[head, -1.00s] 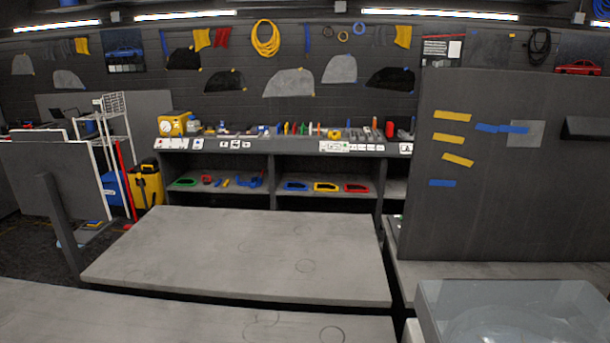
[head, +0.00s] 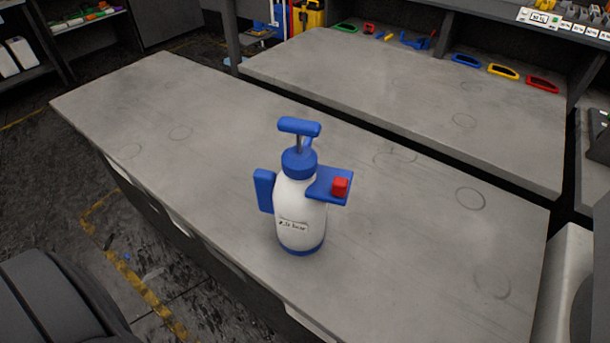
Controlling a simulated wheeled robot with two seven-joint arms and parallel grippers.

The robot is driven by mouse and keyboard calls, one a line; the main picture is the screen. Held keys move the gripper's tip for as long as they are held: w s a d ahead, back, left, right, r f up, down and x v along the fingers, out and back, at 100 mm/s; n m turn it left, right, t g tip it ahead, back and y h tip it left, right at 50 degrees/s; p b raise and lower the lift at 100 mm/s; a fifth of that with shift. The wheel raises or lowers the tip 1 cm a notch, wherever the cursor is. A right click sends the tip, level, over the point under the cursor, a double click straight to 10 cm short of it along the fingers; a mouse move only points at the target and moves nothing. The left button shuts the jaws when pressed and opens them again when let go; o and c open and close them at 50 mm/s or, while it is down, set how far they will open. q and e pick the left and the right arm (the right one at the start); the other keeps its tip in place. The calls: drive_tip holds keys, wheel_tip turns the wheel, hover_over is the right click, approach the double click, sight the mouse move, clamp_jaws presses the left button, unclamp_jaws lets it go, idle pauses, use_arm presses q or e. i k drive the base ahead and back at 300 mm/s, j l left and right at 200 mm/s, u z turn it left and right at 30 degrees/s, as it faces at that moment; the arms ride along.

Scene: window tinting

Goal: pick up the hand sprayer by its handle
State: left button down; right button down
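The hand sprayer (head: 298,212) stands upright on the near grey table (head: 220,150) in the head view. It has a white bottle with a small label, a blue base and a blue cap. A blue T-shaped pump handle (head: 299,127) rises from the top. A blue handle (head: 264,190) sticks out on its left side. A blue nozzle part with a red block (head: 340,187) is on its right side. Neither of my grippers shows in the head view.
The table around the sprayer is bare apart from faint ring marks. A second grey table (head: 420,90) lies behind it across a narrow gap. Open floor (head: 130,240) lies at left.

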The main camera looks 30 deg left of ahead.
sight(299, 197)
drive_tip(key=k+u, duration=0.2)
drive_tip(key=u, duration=0.25)
drive_tip(key=k+j+u, duration=0.15)
drive_tip(key=u, duration=0.25)
drive_tip(key=i+j+z, duration=0.1)
drive_tip(key=j, duration=0.25)
drive_tip(key=i+j+z, duration=0.1)
drive_tip(key=j, duration=0.25)
drive_tip(key=i, duration=0.05)
